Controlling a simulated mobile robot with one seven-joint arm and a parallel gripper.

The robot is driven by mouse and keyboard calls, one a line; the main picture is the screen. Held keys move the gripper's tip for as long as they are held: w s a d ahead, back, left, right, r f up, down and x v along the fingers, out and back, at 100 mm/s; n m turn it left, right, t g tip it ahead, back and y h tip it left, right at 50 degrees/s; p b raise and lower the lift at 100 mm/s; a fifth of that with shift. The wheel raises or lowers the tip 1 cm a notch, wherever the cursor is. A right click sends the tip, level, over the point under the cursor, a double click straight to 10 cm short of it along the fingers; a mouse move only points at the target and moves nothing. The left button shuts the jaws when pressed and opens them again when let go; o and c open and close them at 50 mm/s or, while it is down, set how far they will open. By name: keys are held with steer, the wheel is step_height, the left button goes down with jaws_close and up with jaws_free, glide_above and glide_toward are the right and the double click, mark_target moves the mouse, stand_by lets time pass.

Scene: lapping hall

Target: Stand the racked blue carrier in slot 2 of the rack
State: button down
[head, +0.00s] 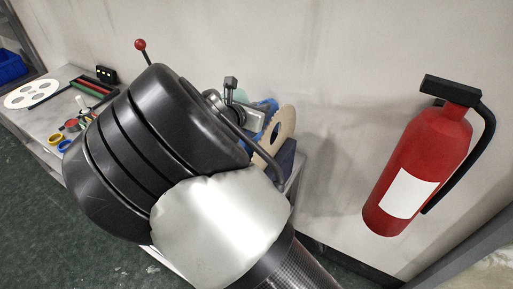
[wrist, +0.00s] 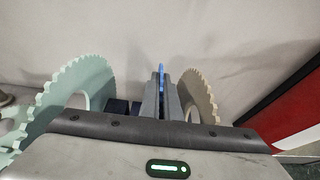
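The blue carrier (wrist: 161,70) shows edge-on as a thin upright strip in the wrist view. The two grey fingers of my gripper (wrist: 165,92) are close on either side of it and appear shut on it. In the head view, parts of the blue carrier (head: 269,103) show behind my gripper; my arm hides the rest. The navy rack (head: 287,158) is mostly hidden, with dark pieces of it (wrist: 118,106) left of the fingers in the wrist view. The slot under the blue carrier cannot be seen.
A toothed tan carrier (wrist: 199,98) stands close right of the fingers; it also shows in the head view (head: 287,127). A mint toothed carrier (wrist: 75,85) stands to the left. A wall is behind. A red fire extinguisher (head: 420,165) hangs at right.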

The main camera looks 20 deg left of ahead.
steer(key=shift+r, duration=0.1)
stand_by(0.3)
step_height(320, 180, up, 18)
steer(key=p, duration=0.1)
steer(key=s+a+r+t+p, duration=0.2)
steer(key=s+a+r+t, duration=0.3)
steer(key=s+a+t, duration=0.1)
steer(key=shift+s+a+r+h+p, duration=0.3)
steer(key=shift+s+a+r+p, duration=0.1)
steer(key=shift+s, duration=0.1)
stand_by(0.4)
steer(key=shift+p, duration=0.3)
step_height(320, 180, down, 6)
steer(key=b, duration=0.3)
stand_by(0.3)
steer(key=shift+p, duration=0.45)
stand_by(1.8)
